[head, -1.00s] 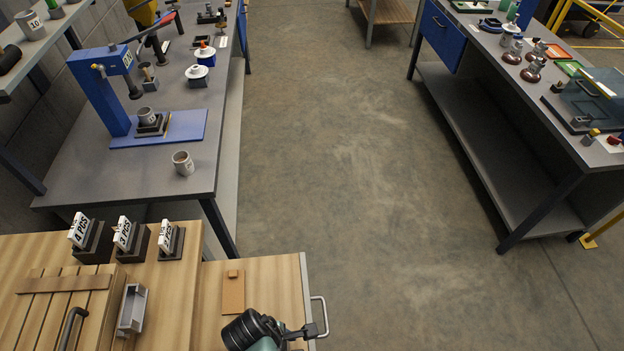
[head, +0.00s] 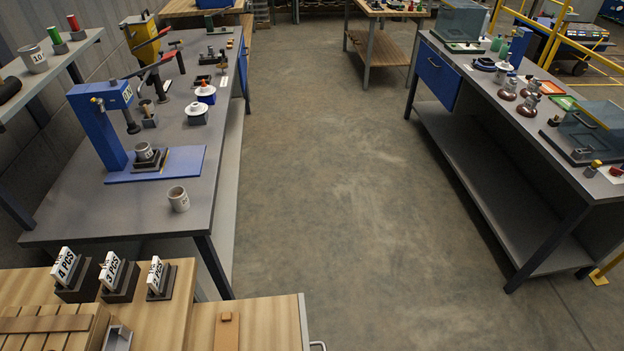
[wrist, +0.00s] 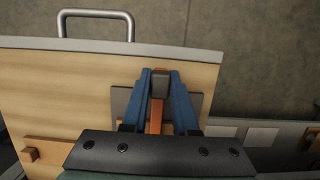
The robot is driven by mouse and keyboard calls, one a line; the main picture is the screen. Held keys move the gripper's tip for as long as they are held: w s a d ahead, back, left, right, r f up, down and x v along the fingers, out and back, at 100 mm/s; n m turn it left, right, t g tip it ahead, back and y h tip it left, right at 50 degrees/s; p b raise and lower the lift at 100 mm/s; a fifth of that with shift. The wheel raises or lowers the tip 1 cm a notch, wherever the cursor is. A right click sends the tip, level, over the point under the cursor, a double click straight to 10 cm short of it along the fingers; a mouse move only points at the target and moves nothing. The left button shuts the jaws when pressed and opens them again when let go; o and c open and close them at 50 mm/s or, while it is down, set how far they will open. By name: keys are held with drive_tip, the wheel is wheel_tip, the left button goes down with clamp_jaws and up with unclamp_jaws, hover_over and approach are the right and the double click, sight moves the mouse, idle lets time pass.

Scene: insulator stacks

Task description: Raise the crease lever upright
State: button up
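In the wrist view, my gripper (wrist: 160,76) is over the wooden drawer (wrist: 60,90). Its two blue fingers lie close along both sides of a dark-ended piece (wrist: 160,86), with no clear gap. A narrow orange-brown bar (wrist: 155,118) runs back from this end towards my palm; together they look like the crease lever. A grey plate (wrist: 122,102) lies below. The lever looks low rather than upright, but its angle is hard to judge from above. Its base is hidden behind my palm. My gripper is not in the head view.
The drawer's metal handle (wrist: 95,14) stands out at its front edge. A small brown block (wrist: 32,152) is at the drawer's left. In the head view, several numbered card holders (head: 113,276) stand on the wooden bench. A wide floor (head: 330,170) lies clear between the benches.

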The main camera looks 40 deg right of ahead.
drive_tip(key=shift+c, duration=1)
drive_tip(key=shift+p+v, duration=1.35)
drive_tip(key=shift+v, duration=0.05)
drive_tip(key=shift+d, duration=0.1)
drive_tip(key=shift+p+v, duration=1.2)
drive_tip(key=shift+v, duration=0.05)
drive_tip(key=shift+r, duration=0.1)
drive_tip(key=shift+w+a+r+p, duration=0.2)
drive_tip(key=shift+a+r+p, duration=0.1)
drive_tip(key=shift+r+p, duration=0.3)
drive_tip(key=shift+w+a+r+p, duration=0.25)
drive_tip(key=shift+a+r+p, duration=0.05)
drive_tip(key=shift+r+p, duration=0.25)
drive_tip(key=shift+r, duration=0.1)
